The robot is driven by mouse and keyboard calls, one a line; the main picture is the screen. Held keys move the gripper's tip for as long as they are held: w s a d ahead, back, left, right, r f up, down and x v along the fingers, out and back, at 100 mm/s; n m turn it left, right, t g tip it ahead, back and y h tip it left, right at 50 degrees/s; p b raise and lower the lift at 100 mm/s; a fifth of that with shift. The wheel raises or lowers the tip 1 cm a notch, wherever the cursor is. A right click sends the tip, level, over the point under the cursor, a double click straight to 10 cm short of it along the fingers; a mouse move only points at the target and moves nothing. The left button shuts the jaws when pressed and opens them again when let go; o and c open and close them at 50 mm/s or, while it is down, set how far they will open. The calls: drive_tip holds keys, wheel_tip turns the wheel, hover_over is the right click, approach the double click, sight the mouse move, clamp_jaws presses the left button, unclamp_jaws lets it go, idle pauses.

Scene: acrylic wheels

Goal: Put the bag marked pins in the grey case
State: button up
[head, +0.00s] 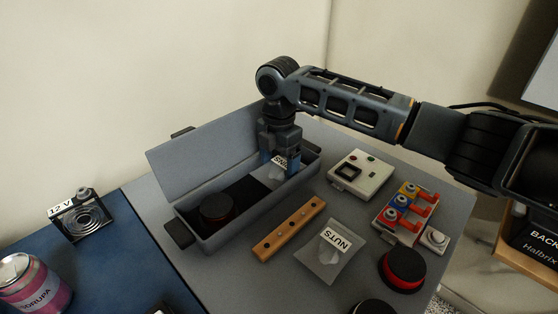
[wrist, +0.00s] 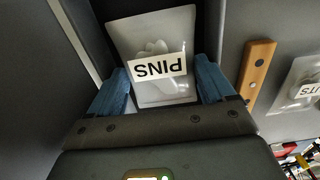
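The clear bag marked PINS (wrist: 150,35) lies inside the grey case (head: 200,235), at its right end, seen between my fingers in the wrist view. In the head view the bag (head: 270,174) is partly hidden by my gripper (head: 280,160), which reaches down into the case. My gripper (wrist: 162,75) is open, with its blue fingers wide apart on either side of the bag. The bag's right edge comes close to the right finger; whether they touch is unclear. The case's lid (head: 205,150) stands open at the back.
A dark round object (head: 216,208) sits in the left end of the case. In front are a wooden bar (head: 289,229), a bag marked NUTS (head: 330,252) and a red-black wheel (head: 403,268). A white switch box (head: 360,174) and a coloured block set (head: 405,212) stand right.

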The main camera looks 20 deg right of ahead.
sight(279, 165)
wheel_tip(279, 165, up, 12)
drive_tip(key=b, duration=0.1)
drive_tip(key=shift+r, duration=0.15)
idle(0.4)
drive_tip(key=shift+c, duration=0.3)
idle(0.9)
